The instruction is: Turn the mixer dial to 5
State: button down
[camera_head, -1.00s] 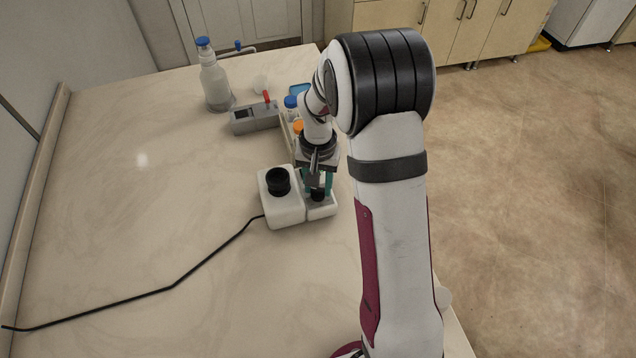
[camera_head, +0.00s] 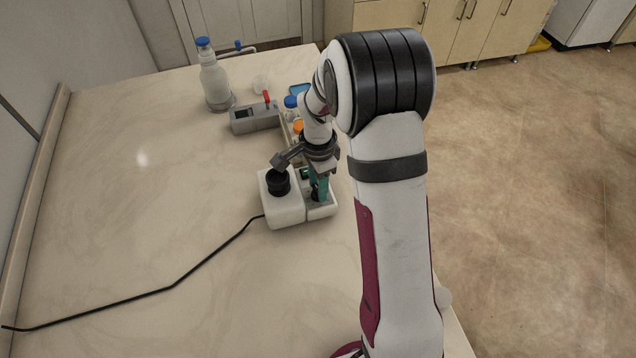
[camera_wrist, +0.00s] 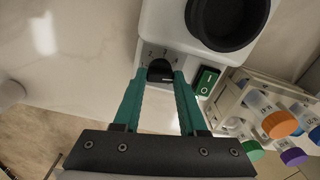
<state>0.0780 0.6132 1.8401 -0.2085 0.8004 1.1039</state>
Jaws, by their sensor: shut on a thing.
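The white mixer (camera_head: 284,212) stands on the table, with a black round cup on its larger block. It also shows in the wrist view (camera_wrist: 160,22). Its black dial (camera_wrist: 160,71) is on the lower front part, with small marks around it that are too small to read surely. My gripper (camera_wrist: 161,76) has its two teal fingers on either side of the dial and is shut on it. In the head view my gripper (camera_head: 319,190) points down at the mixer's right part, and it hides the dial there.
A green rocker switch (camera_wrist: 207,81) sits just right of the dial. A rack (camera_wrist: 232,104) of capped vials stands close by on the right. A grey device (camera_head: 254,118) and a blue-capped bottle (camera_head: 215,85) stand farther back. A black cable runs left across clear table.

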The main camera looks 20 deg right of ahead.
jog(key=shift+m, duration=0.8)
jog(key=shift+c, duration=2.3)
grip_release()
jog(key=shift+r, duration=0.1)
notch_tip(320, 180, up, 16)
jog(key=shift+f, duration=0.2)
